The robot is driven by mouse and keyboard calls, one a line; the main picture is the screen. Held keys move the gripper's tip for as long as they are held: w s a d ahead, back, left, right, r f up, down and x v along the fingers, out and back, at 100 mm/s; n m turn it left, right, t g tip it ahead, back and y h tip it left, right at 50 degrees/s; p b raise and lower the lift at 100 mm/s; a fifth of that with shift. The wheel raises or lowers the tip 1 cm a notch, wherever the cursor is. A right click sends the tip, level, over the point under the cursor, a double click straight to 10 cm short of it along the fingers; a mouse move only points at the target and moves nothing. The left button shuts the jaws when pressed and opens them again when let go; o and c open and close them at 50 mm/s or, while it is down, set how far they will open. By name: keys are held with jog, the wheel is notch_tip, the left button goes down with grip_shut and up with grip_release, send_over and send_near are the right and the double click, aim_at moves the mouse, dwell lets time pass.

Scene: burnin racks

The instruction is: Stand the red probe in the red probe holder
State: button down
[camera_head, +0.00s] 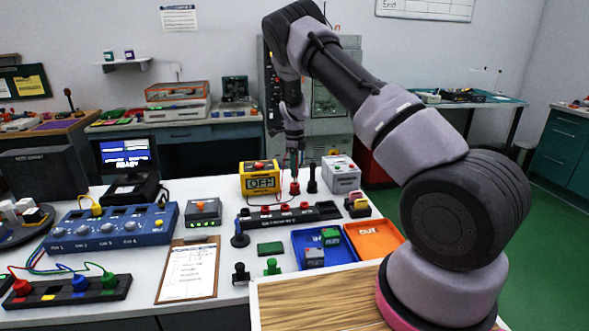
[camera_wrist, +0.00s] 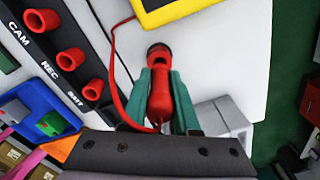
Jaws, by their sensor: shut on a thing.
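My gripper (camera_head: 295,160) points down behind the black socket rail, in front of the grey cabinet. In the wrist view its green fingers (camera_wrist: 161,105) are shut on the red probe (camera_wrist: 160,92), one on each side. A red lead runs from the probe's near end round to the yellow meter. At the probe's far end is a dark, round piece with red in it (camera_wrist: 158,50), which looks like the red probe holder. In the head view a red piece (camera_head: 294,188) shows just below my gripper. I cannot tell whether the probe is seated in the holder.
The yellow meter (camera_head: 260,178) reads OFF, left of my gripper. A black upright piece (camera_head: 312,180) and a light grey box (camera_head: 341,174) stand close on the right. The black rail (camera_head: 325,212) with red sockets lies in front. Blue and orange trays are nearer.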

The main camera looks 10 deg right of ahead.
jog(key=shift+f, duration=1.55)
jog(key=c, duration=0.6)
grip_release()
jog(key=shift+r, duration=0.1)
notch_tip(320, 180, up, 11)
jog(key=shift+f, duration=0.2)
